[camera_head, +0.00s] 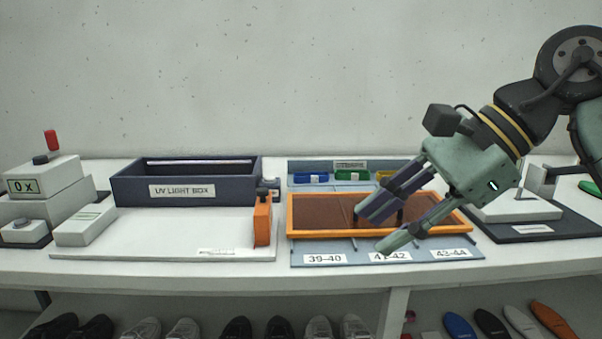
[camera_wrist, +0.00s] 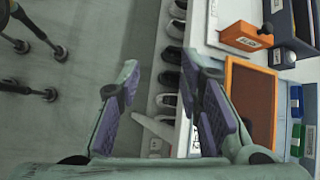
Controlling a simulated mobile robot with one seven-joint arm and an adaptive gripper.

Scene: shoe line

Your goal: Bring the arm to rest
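My gripper (camera_head: 374,228) is above the front of the bench, in front of the orange-framed tray (camera_head: 300,228) in the head view. Its two fingers are spread apart with nothing between them. In the wrist view my gripper (camera_wrist: 160,90) also shows open, with purple finger pads and a clear gap. Through the gap I see shoes under the bench and the bench's front edge. My arm reaches in from the right of the head view, bent downward to the left. It hides part of the tray and of the size board behind.
A dark UV light box (camera_head: 232,186) and an orange block (camera_head: 262,222) stand to the left. A counter device (camera_head: 42,180) is at the far left. Blue, green and yellow items (camera_head: 352,175) sit behind the tray. Shoes (camera_head: 237,328) line the shelf below. Air above the bench's left is free.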

